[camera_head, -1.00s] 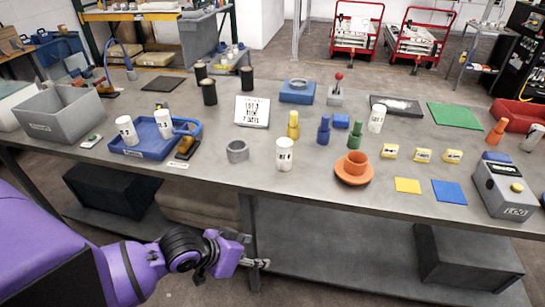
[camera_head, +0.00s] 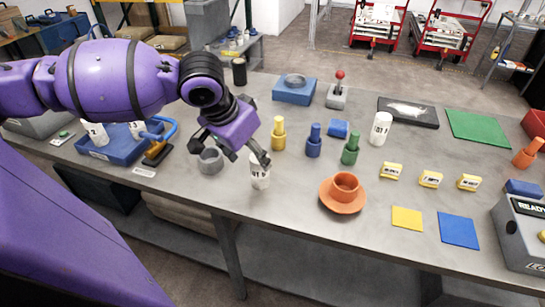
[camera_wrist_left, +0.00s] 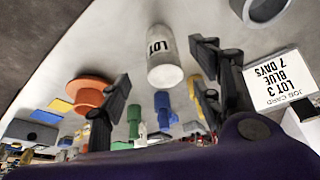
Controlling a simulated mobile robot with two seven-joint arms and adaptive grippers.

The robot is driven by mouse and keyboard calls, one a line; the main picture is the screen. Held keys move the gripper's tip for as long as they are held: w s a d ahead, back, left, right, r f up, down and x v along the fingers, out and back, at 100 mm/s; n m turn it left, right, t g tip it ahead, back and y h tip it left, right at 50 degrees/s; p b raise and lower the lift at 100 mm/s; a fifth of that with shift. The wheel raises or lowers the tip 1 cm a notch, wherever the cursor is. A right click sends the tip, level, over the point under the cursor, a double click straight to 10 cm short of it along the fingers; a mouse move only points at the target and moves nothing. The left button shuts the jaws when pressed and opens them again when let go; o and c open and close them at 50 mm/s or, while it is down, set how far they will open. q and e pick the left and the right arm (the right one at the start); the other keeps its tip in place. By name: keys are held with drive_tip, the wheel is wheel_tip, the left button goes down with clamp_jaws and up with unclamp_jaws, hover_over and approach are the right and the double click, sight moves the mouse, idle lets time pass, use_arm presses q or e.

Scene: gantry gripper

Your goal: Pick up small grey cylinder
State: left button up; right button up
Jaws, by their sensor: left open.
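The small grey cylinder (camera_head: 210,162) stands on the table, hollow and open at the top, just left of my left gripper. In the wrist view its edge shows at the top right (camera_wrist_left: 262,10), outside the fingers. My left gripper (camera_head: 247,157) is open and empty, pointing down above the table. A white labelled cylinder (camera_head: 260,179) stands under its right finger, which hides part of it. In the wrist view this white cylinder (camera_wrist_left: 164,60) shows between the two open fingers (camera_wrist_left: 160,68). My right gripper is not in view.
A blue tray (camera_head: 118,155) with white cylinders lies left. Yellow (camera_head: 278,136), blue (camera_head: 314,142) and green (camera_head: 350,150) pegs and an orange cup on a saucer (camera_head: 343,208) stand right. A job card (camera_wrist_left: 272,80) shows in the wrist view. The front table edge is clear.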

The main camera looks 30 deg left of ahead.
sight(255, 161)
use_arm(q)
drive_tip(key=shift+w+f, duration=0.25)
drive_tip(key=shift+b+x, duration=0.35)
drive_tip(key=shift+x, duration=0.7)
drive_tip(key=shift+s+f, duration=0.1)
drive_tip(key=shift+f, duration=0.25)
drive_tip(key=x, duration=0.4)
drive_tip(key=shift+b, duration=0.3)
drive_tip(key=shift+w+a+f, duration=0.1)
drive_tip(key=shift+w, duration=0.2)
drive_tip(key=c, duration=1.1)
clamp_jaws()
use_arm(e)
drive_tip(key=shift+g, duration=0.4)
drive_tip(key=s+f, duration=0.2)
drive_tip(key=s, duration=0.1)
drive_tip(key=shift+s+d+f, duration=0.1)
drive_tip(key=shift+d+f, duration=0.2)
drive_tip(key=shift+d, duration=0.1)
